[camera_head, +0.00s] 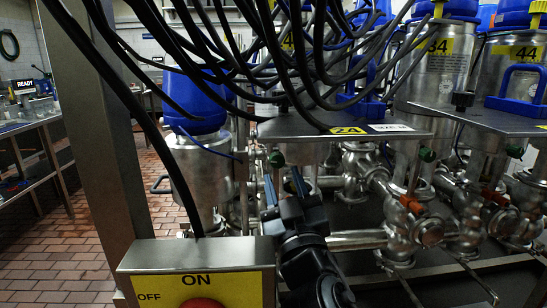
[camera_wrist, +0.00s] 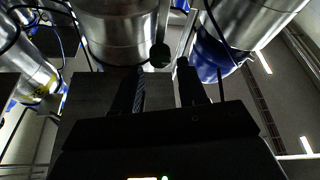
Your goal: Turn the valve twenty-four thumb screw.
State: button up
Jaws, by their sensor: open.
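The yellow label 24 (camera_head: 348,131) is on the front edge of a grey metal plate (camera_head: 300,127) in the head view. Under this plate, near its left end, is a small dark green knob (camera_head: 276,159), which looks like the thumb screw. A dark round knob also shows in the wrist view (camera_wrist: 160,55), ahead of the fingertips and roughly between them. My gripper (camera_head: 284,178) is open below the plate, its two fingers pointing up. In the wrist view my gripper (camera_wrist: 160,68) is empty, with the fingers apart. I cannot tell whether a finger touches the knob.
A steel box with a yellow ON/OFF label (camera_head: 198,285) stands at the front left, beside a metal post (camera_head: 100,130). Black cables (camera_head: 270,60) hang above the plate. Steel valves and pipes (camera_head: 365,180) crowd the right. Other green knobs (camera_head: 426,154) sit under neighbouring plates.

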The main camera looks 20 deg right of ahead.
aim_at(278, 164)
jog(key=p+x, duration=0.1)
jog(key=x, duration=0.6)
jog(key=shift+w, duration=0.15)
jog(key=shift+c, duration=0.3)
jog(key=c, duration=0.7)
jog(key=shift+f+m+h+b, duration=0.2)
jog(key=shift+m+h+b, duration=0.2)
jog(key=shift+b, duration=0.6)
jog(key=shift+m+b, duration=0.3)
jog(key=shift+b, duration=0.15)
jog(key=shift+r+m+b, duration=0.25)
jog(key=shift+m+b, duration=0.1)
jog(key=shift+m, duration=0.05)
jog(key=o, duration=0.8)
jog(key=shift+c, duration=0.2)
